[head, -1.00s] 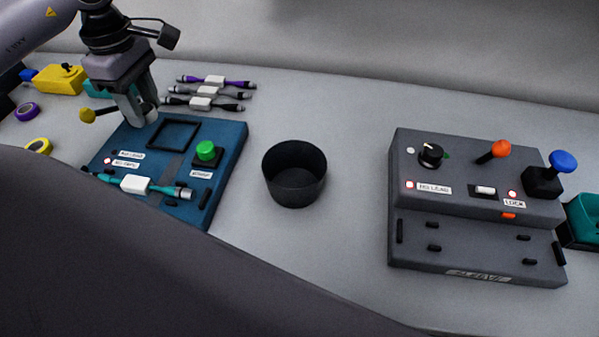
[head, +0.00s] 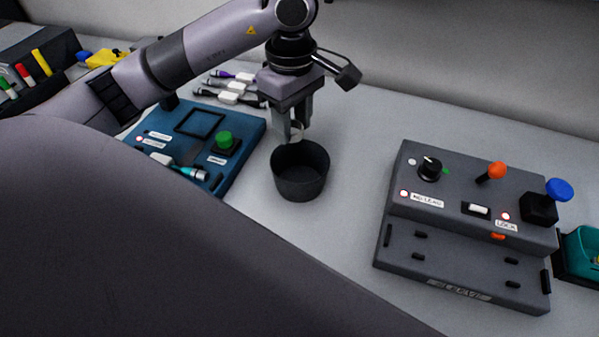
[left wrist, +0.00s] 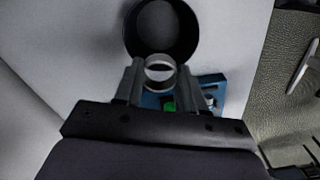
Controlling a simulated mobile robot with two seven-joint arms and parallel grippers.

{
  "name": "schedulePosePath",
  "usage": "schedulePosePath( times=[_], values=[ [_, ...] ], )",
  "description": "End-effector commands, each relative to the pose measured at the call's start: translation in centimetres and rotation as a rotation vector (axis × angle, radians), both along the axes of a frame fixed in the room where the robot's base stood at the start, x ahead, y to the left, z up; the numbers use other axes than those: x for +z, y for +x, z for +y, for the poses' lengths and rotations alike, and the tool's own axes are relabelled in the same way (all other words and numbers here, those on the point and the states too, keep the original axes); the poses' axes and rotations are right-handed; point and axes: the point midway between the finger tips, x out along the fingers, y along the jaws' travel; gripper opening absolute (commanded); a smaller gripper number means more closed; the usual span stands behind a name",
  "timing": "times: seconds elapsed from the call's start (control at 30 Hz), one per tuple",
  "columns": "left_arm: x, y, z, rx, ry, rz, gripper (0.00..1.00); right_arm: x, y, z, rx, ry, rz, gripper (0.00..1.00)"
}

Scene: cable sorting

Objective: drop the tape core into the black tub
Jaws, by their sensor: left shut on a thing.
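The black tub (head: 300,178) stands open on the table in the middle of the head view. It also shows at the top of the left wrist view (left wrist: 184,48). My left gripper (head: 292,136) points down at the tub's back left rim. It is shut on the tape core, a pale ring (left wrist: 159,72) held between the fingertips in the left wrist view. In the head view the tape core (head: 297,130) shows only as a small pale patch between the fingers. I cannot tell its exact height over the rim. My right gripper is not in view.
A blue panel (head: 245,150) with a green button lies left of the tub. A grey console (head: 400,222) with knobs and levers stands to the right. Several bundled cables (head: 232,86) lie behind the panel. The table between tub and console is clear.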

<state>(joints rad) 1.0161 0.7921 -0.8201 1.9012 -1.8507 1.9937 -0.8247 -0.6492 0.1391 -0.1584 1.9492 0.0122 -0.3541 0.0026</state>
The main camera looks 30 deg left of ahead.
Motion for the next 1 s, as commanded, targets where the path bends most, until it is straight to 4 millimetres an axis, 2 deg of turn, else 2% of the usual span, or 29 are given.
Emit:
schedulePosePath(
  times=[0.4,0.77,0.8,0.83,0.87,1.0],
  values=[
    [-4.9,0.0,0.0,0.000,-0.003,0.001,0.12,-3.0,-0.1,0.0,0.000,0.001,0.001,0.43],
    [-5.3,0.0,0.0,0.000,-0.002,0.000,0.12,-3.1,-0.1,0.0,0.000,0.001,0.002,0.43],
    [-5.3,0.0,0.0,0.000,-0.002,0.000,0.53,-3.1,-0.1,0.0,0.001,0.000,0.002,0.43],
    [-5.3,0.0,0.0,0.000,-0.002,0.000,0.62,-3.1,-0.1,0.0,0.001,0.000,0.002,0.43],
    [-5.3,0.0,0.0,0.000,-0.002,0.000,0.69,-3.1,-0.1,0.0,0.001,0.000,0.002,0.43],
    [-5.3,0.0,0.0,0.000,-0.002,0.000,0.69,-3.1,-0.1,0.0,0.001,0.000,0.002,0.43]
  ],
)
